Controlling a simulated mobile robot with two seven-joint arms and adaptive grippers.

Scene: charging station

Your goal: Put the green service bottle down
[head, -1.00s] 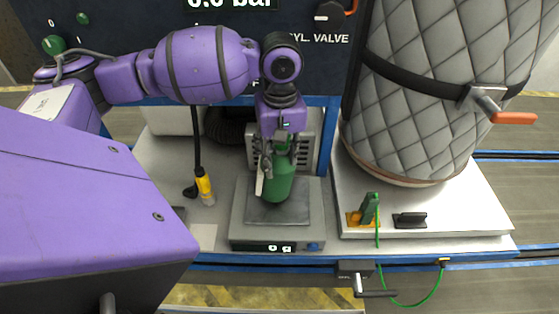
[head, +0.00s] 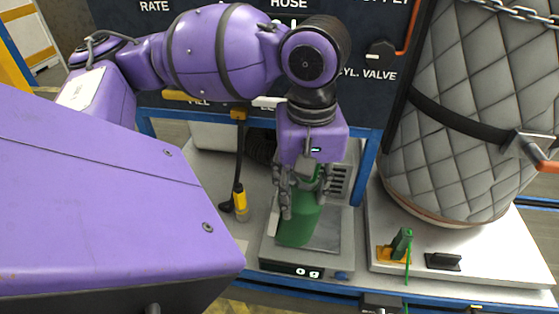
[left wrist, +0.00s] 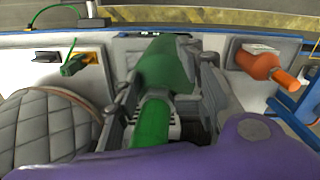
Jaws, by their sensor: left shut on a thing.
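The green service bottle (head: 300,220) hangs from my left gripper (head: 304,185), whose fingers are shut around its upper part. The bottle leans slightly, its base toward the lower left, over the left part of the scale's plate (head: 328,238). The scale's display (head: 292,269) reads 0 g. I cannot tell whether the base touches the plate. In the left wrist view the bottle (left wrist: 165,65) lies between the two fingers of my left gripper (left wrist: 168,95), with its green neck toward the camera. My right gripper is not in view.
A yellow hose connector (head: 240,203) stands left of the scale. A quilted grey cylinder (head: 450,150) with a strap stands to the right. A green clamp-like part (head: 402,243) and a black handle (head: 443,261) are at the right front. The dark panel (head: 370,100) is behind.

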